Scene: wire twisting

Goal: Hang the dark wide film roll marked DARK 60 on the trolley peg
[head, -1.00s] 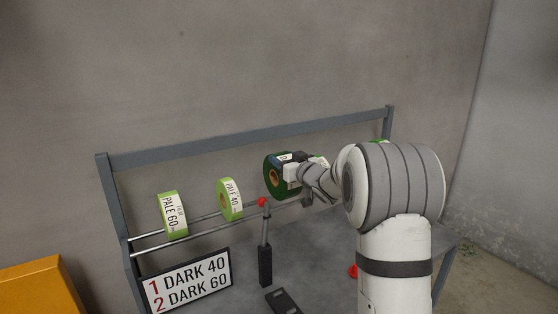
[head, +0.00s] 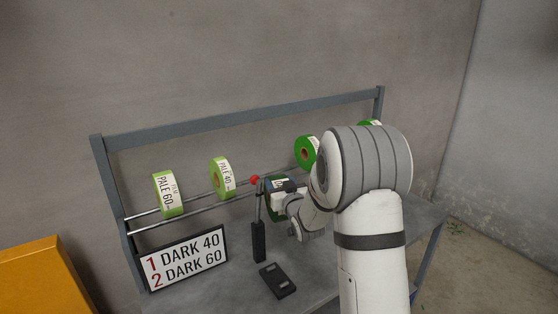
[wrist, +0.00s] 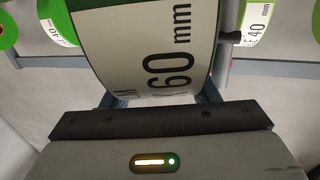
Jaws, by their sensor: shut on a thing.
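My gripper (head: 284,194) is shut on a dark green film roll (head: 271,184), held in front of the rack rods in the head view. In the wrist view this roll (wrist: 150,45) fills the top middle, its white label reading "60 mm"; the rest of the label is cut off. The held roll is just right of a metal post (head: 259,208) with a red ball (head: 254,180) on top; I cannot tell whether they touch. I cannot make out for sure which part is the trolley peg.
On the rack hang PALE 60 (head: 168,194), PALE 40 (head: 222,177) and a darker green roll (head: 306,152); another green roll (head: 370,123) shows behind my arm. A sign (head: 184,258) reads DARK 40, DARK 60.

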